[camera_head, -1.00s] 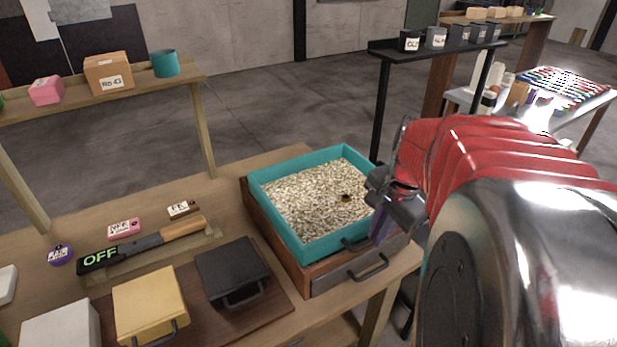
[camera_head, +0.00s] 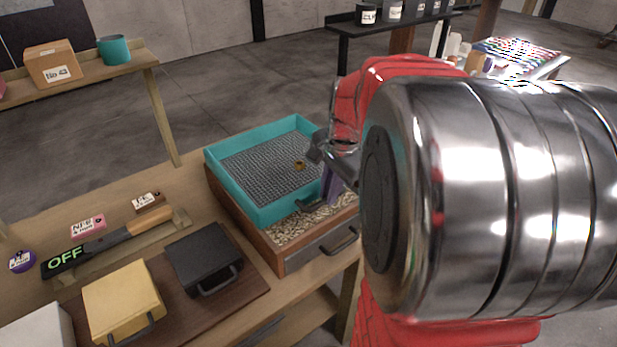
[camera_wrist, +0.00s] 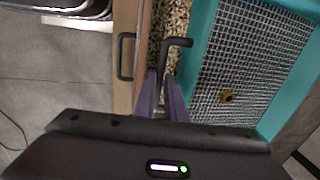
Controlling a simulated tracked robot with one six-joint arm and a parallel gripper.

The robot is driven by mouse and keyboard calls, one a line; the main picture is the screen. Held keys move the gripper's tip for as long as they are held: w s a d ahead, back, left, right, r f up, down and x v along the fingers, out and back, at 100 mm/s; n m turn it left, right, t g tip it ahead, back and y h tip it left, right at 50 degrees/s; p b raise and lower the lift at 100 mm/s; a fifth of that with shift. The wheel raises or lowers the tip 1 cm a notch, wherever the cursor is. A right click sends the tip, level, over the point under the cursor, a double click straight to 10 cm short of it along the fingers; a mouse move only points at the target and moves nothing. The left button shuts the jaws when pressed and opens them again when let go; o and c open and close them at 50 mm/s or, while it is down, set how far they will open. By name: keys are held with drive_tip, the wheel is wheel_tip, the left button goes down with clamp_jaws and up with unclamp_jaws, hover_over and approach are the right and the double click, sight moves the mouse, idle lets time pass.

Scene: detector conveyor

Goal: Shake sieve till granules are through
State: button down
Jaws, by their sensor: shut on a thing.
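The sieve (camera_head: 222,163) is a teal rectangular frame with a grey wire mesh. It sits on the wooden drawer box (camera_head: 290,262), shifted back so that a strip of the box shows at the front. Pale granules (camera_head: 292,229) lie in the box in that strip. The mesh is bare except for one small brown ring-like piece (camera_head: 299,165), which also shows in the wrist view (camera_wrist: 227,97). My gripper (camera_head: 326,192), with purple fingers, is shut on the sieve's dark front handle (camera_wrist: 177,43). My arm hides the sieve's right end.
A black box (camera_head: 203,255) and a yellow box (camera_head: 122,298) with handles stand on a brown board at the left. A scraper-like tool marked OFF (camera_head: 105,243) lies behind them. A shelf (camera_head: 150,65) stands at the back left.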

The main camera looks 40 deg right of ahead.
drive_tip(key=shift+w+r, duration=0.1)
drive_tip(key=shift+w, duration=0.15)
drive_tip(key=c, duration=1.8)
unclamp_jaws()
drive_tip(key=s+r, duration=0.1)
drive_tip(key=r, duration=0.8)
drive_tip(key=s+r, duration=0.1)
drive_tip(key=r, duration=0.3)
drive_tip(key=shift+s+d+r, duration=0.1)
drive_tip(key=shift+s+r, duration=0.05)
drive_tip(key=shift+s, duration=0.15)
